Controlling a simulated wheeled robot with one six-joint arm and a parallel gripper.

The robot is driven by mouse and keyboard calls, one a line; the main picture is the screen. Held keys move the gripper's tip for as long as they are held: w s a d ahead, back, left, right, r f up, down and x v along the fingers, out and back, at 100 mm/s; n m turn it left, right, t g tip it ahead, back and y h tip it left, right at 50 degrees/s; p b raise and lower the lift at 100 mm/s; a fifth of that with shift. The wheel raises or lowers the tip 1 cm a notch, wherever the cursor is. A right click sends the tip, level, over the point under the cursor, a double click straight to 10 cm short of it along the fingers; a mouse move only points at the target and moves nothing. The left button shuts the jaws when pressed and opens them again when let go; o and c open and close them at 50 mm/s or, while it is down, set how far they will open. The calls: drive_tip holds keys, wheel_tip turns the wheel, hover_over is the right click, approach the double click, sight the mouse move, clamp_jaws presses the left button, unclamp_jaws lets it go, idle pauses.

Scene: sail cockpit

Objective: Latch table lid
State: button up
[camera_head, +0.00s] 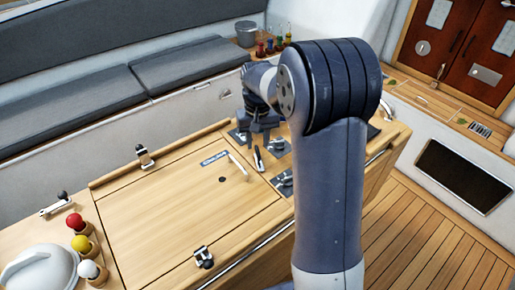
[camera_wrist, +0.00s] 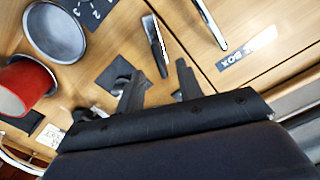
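The wooden table lid (camera_head: 190,200) lies flat and looks closed, with a pale bar handle (camera_head: 238,166) and a label near its right edge. One latch (camera_head: 144,157) stands at its far edge and another (camera_head: 204,257) at its near edge. They are too small to tell whether they are fastened. My gripper (camera_head: 260,128) is above the table section right of the lid, partly behind my arm. In the wrist view my gripper (camera_wrist: 160,72) has its fingers apart, with nothing held. The label (camera_wrist: 246,52) and the bar handle (camera_wrist: 208,22) also show there.
Dark pads with grey fittings (camera_head: 284,180) and a slim dark object (camera_head: 258,158) lie right of the lid. A red cup-like object (camera_wrist: 25,88) and a grey round dish (camera_wrist: 55,32) show in the wrist view. Colored balls (camera_head: 81,243) and a white dome (camera_head: 40,270) are at lower left.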

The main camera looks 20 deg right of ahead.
sight(258, 150)
drive_tip(key=shift+f, duration=2.3)
clamp_jaws()
